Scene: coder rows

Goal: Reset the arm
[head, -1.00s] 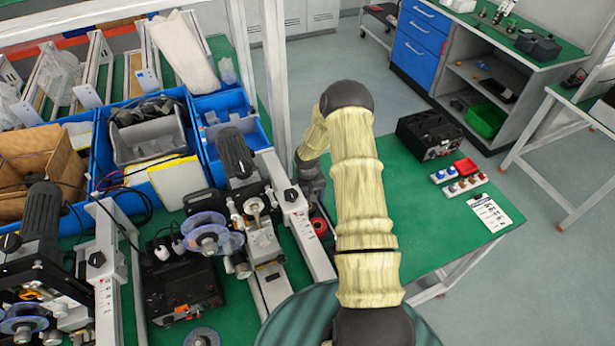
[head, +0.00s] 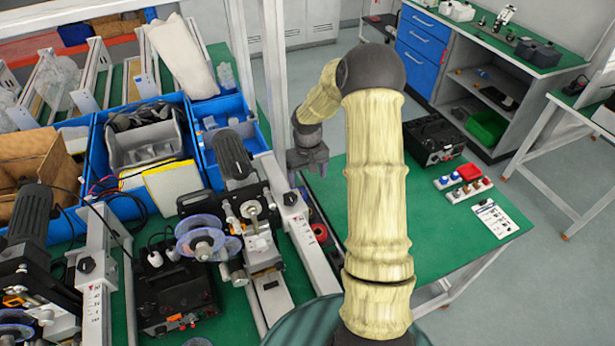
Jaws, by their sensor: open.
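My arm rises from the bottom of the head view, bends at a dark elbow and folds down to the left in its yellowish sleeve. My gripper (head: 308,168) hangs at the end of the forearm, pointing down, above the green table beside the coder machine (head: 240,215). It is small and dark in this view. It is open, and nothing shows between its fingers.
Blue bins (head: 150,155) and more machines fill the left bench.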

